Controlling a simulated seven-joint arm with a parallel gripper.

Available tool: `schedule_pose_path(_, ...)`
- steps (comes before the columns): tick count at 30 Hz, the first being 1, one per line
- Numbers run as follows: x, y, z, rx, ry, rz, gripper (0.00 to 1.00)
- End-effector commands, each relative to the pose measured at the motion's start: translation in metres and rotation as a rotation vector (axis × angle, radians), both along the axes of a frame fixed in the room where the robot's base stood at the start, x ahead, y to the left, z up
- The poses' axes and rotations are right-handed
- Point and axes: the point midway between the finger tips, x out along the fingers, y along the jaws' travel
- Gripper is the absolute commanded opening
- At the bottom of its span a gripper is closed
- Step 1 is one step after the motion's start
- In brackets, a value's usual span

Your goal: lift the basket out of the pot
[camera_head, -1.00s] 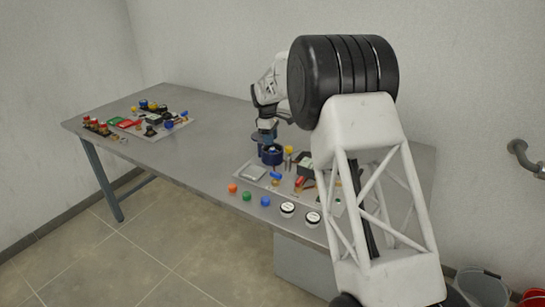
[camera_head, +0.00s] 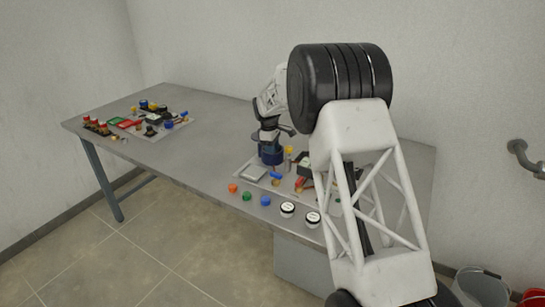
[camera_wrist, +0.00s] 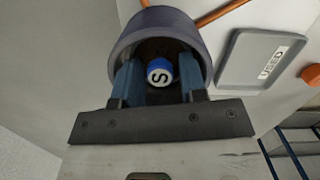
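The dark blue pot (camera_head: 273,158) stands on the bench under my gripper (camera_head: 269,144). In the wrist view the pot (camera_wrist: 150,18) is a round, blue-grey vessel with a dark brownish inside. A blue round piece with a white face marked "S" (camera_wrist: 160,72) sits within it; I cannot tell whether this is the basket or its knob. In the wrist view my gripper (camera_wrist: 160,78) has its two blue fingers inside the pot's mouth, one on each side of that piece. Narrow gaps show between fingers and piece. The rest of the basket is hidden.
A grey tray with a label (camera_wrist: 262,60) lies beside the pot. Orange (camera_head: 233,188), green (camera_head: 247,196) and blue (camera_head: 265,201) balls and two white-topped jars stand along the front edge. A crowded board is at the far left; the bench between is clear.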

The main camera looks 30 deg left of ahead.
Motion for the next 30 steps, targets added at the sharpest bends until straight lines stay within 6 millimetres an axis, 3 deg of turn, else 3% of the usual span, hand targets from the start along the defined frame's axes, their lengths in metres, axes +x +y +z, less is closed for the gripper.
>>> schedule_pose_path(5, 0.0, 0.0, 0.0, 0.0, 0.0, 0.0, 0.39)
schedule_pose_path(12, 0.0, 0.0, 0.0, 0.0, 0.0, 0.0, 0.02)
schedule_pose_path(23, 0.0, 0.0, 0.004, 0.001, -0.001, 0.0, 0.01)
schedule_pose_path(30, 0.0, 0.0, 0.025, 0.001, -0.001, 0.0, 0.01)
